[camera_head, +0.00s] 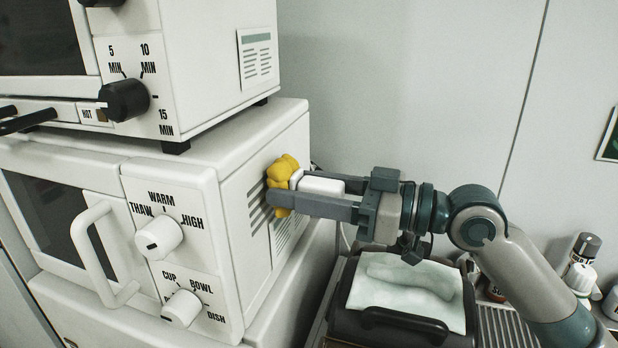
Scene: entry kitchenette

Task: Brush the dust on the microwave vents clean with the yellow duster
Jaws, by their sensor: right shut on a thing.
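The microwave (223,192) is the lower white appliance, with two knobs and a door handle on its front. Its dark slotted vents (258,205) are on its right side, partly hidden by the duster and gripper. The yellow duster (283,170) has a fluffy yellow head and a white handle. Its head is at the vents and appears to touch them. My right gripper (305,190) comes in from the right and is shut on the duster's white handle. Whether dust lies on the vents is too small to tell. My left gripper is not in view.
A toaster oven (205,60) stands on top of the microwave. Below my right gripper is a dark box (345,325) with a handle and a white cloth (408,290) on top. Several bottles (582,265) stand at the right.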

